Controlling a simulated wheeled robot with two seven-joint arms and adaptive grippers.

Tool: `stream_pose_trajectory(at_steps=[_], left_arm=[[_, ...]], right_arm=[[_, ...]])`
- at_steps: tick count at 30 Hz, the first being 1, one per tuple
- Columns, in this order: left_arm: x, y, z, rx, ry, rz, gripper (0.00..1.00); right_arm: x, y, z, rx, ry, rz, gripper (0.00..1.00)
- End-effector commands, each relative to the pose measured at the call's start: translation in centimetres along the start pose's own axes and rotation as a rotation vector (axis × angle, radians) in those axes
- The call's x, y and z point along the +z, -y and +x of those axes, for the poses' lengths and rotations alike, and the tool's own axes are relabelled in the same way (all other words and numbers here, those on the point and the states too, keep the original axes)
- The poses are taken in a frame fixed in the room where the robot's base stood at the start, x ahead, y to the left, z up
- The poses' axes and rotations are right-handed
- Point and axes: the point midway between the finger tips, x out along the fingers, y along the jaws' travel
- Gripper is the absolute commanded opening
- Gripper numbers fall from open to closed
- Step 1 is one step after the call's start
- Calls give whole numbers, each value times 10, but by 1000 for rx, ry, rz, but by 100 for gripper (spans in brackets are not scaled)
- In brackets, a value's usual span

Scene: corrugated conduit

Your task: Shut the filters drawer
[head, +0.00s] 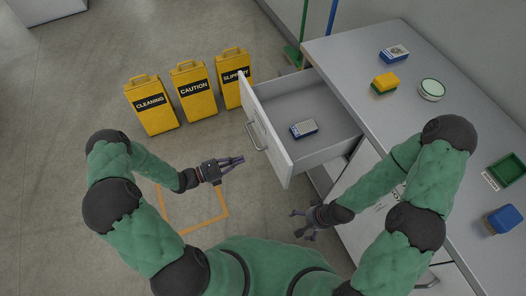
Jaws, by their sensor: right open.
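The filters drawer (291,107) stands pulled out from the cabinet, its white front panel (266,129) facing left with a bar handle (256,137). A small blue and white box (304,128) lies inside on the drawer floor. My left gripper (241,161) is left of the drawer front, a little below the handle in the picture and apart from it. Its fingers point right; whether they are open or shut is unclear. My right gripper (294,223) is open and empty, below the drawer's near corner and beside the cabinet. Any drawer label is not visible.
The grey countertop (365,60) holds a blue and white box (394,53), a yellow sponge (385,82), a round tin (431,89), a green tray (506,169) and a blue block (503,219). Yellow signs (193,91) stand left of the drawer. An orange outline (226,208) marks the floor.

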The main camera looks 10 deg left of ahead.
Motion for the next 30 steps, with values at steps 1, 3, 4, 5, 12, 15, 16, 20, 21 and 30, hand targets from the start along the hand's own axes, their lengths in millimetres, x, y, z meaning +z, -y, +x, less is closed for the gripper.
stream_pose_trajectory(at_steps=[1, 3, 4, 5, 12, 15, 16, 20, 21, 30], left_arm=[[-2, 2, 11, -6, 1, 1, 0], [-2, 2, 24, -6, 1, 1, 0], [-1, 2, 30, -6, 1, 1, 0], [-2, 2, 36, -7, 1, 0, 0], [-2, 2, 77, -6, 0, 1, 0], [-2, 2, 88, -5, 0, 1, 0], [-1, 2, 91, -5, 0, 1, 0], [-1, 1, 99, -3, -1, 0, 0], [0, 1, 100, -3, -1, 0, 0], [0, 1, 101, -2, -1, 0, 0]], right_arm=[[0, -2, 4, 0, 0, 0, 100], [0, -2, 7, 0, 0, 0, 100], [0, -3, 8, 0, 0, 0, 100], [0, -4, 10, 0, 0, 0, 100], [-1, -7, 21, 0, 0, 0, 100], [-1, -9, 24, 0, 0, 0, 100], [-1, -9, 25, 0, 0, 0, 100], [-1, -10, 27, 0, 0, 0, 100], [-1, -10, 27, 0, 0, 0, 100], [-1, -10, 27, 0, 0, 0, 100]])
